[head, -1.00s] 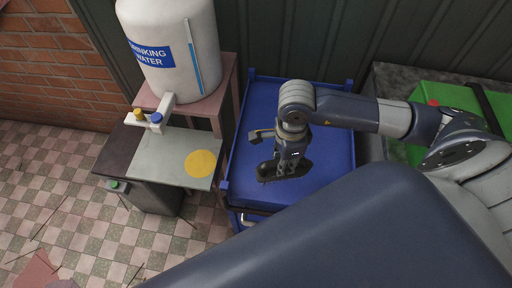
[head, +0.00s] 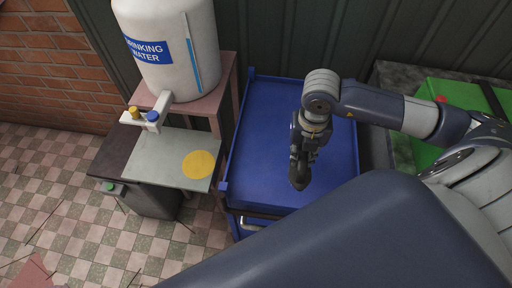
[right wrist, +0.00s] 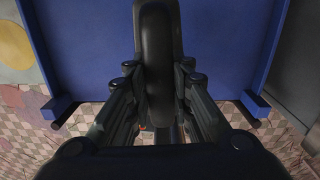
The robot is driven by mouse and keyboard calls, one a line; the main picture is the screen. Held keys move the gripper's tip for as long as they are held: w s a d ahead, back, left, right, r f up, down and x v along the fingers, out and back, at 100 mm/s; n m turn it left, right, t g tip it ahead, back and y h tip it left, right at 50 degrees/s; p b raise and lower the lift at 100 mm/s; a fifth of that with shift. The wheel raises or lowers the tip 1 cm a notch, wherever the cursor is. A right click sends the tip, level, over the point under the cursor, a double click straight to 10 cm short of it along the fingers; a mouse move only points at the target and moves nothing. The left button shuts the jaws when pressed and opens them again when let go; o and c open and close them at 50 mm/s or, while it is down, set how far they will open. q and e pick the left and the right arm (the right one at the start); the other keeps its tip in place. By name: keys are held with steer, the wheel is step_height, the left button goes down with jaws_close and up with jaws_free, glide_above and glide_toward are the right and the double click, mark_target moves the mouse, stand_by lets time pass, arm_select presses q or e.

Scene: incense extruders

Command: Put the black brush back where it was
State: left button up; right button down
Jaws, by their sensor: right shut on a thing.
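The black brush (head: 299,178) is in my right gripper (head: 302,158), above the blue cart top (head: 258,150) in the head view. In the right wrist view the brush (right wrist: 158,50) is a long dark shape between the two fingers of the right gripper (right wrist: 157,88), which are shut on it. The brush points away from the wrist there, over the blue cart top (right wrist: 225,45). How high it is above the surface is hard to tell. My left gripper is not in view.
Left of the cart, a white drinking water tank (head: 168,45) stands on a pinkish stand (head: 221,98). A grey board with a yellow disc (head: 199,164) lies below its taps. A green box (head: 455,100) is at the right. The cart top looks bare.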

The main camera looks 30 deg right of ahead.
steer(key=shift+w+m, duration=0.3)
steer(key=shift+w, duration=0.1)
steer(key=w+a+f+p, duration=0.1)
steer(key=w+a, duration=0.1)
steer(key=w, duration=0.2)
steer(key=w+a+f+p, duration=0.1)
steer(key=w+f+p, duration=0.1)
steer(key=w, duration=0.3)
steer(key=w+a+f+p, duration=0.1)
steer(key=w+a+p, duration=0.1)
steer(key=w, duration=0.3)
steer(key=shift+a+f, duration=0.25)
steer(key=shift+a, duration=0.05)
steer(key=shift+f, duration=0.2)
steer(key=shift+w, duration=0.1)
steer(key=shift+f, duration=0.1)
steer(key=shift+f, duration=0.15)
steer(key=c, duration=1.4)
jaws_free()
steer(key=shift+c, duration=0.2)
